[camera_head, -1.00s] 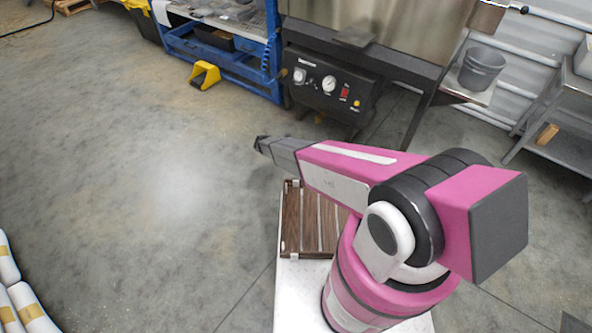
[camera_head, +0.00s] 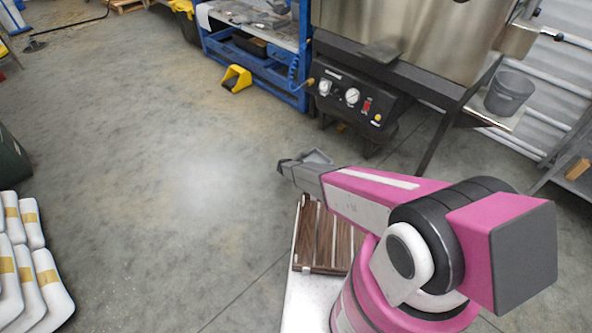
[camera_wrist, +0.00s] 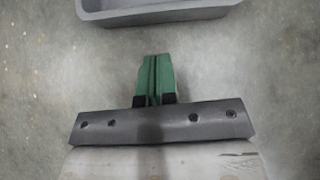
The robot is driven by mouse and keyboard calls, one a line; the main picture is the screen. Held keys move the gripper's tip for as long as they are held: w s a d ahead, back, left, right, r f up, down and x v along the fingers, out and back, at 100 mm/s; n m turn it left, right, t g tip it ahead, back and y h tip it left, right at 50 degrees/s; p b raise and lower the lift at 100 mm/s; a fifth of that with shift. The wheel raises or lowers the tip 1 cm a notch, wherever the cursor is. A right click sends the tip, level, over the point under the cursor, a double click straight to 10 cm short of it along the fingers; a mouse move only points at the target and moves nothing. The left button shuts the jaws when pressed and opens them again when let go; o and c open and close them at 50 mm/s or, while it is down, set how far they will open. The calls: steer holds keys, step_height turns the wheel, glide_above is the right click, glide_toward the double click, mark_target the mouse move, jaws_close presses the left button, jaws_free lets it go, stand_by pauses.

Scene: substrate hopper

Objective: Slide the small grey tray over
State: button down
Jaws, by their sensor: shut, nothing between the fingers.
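The small grey tray (camera_wrist: 160,14) shows only in part at the top edge of the wrist view, just ahead of my fingertips and apart from them in the picture. In the head view a small grey, light-rimmed shape that looks like the tray (camera_head: 320,157) shows beyond my wrist, partly hidden by it. My gripper (camera_wrist: 154,58) has green fingers pressed together with nothing between them. In the head view my gripper (camera_head: 282,166) reaches out over the floor, in front of the hopper.
The steel hopper (camera_head: 430,38) stands on a dark frame with a control panel (camera_head: 350,98). A grey bucket (camera_head: 508,93) is to its right. White sacks (camera_head: 40,270) lie at left.

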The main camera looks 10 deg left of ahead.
steer(key=shift+w+d, duration=0.65)
steer(key=shift+w, duration=0.2)
steer(key=shift+w+d, duration=0.65)
steer(key=shift+w, duration=0.15)
steer(key=w+d, duration=0.4)
steer(key=w, duration=0.2)
steer(key=w+d, duration=1)
steer(key=w, duration=0.1)
steer(key=shift+w, duration=0.35)
